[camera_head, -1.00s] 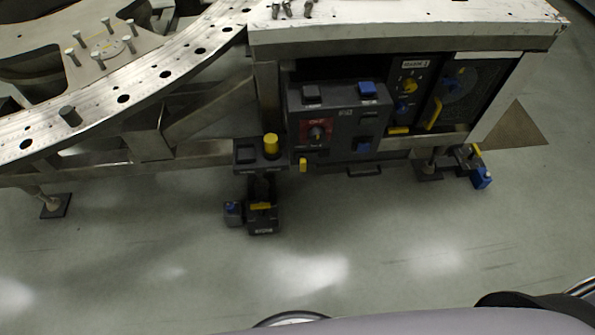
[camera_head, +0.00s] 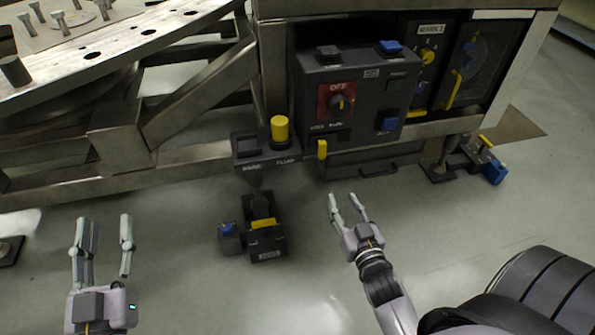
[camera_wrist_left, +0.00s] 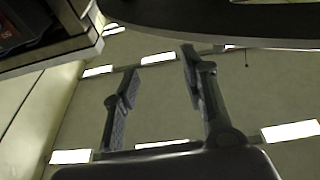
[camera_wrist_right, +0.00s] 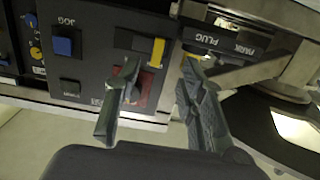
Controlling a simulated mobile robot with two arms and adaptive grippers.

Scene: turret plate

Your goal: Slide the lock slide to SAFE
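A dark control box (camera_head: 370,112) hangs on the steel frame. A yellow tab (camera_head: 322,149), likely the lock slide, sits at its lower left edge, under small lettering that is too blurred to read surely. In the right wrist view the yellow tab (camera_wrist_right: 157,52) stands at one end of a dark slot, beyond the fingertips. My right gripper (camera_head: 344,205) is open and empty, below and in front of the box, apart from the tab. It also shows in the right wrist view (camera_wrist_right: 162,68). My left gripper (camera_head: 104,230) is open and empty over the floor at the left.
A red OFF panel with a knob (camera_head: 340,103) and blue buttons are on the box. A yellow plug (camera_head: 280,130) stands on the PARK/PLUG holder left of the tab. A pedal unit (camera_head: 264,240) is on the floor below. A steel beam (camera_head: 185,160) runs left; the front floor is clear.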

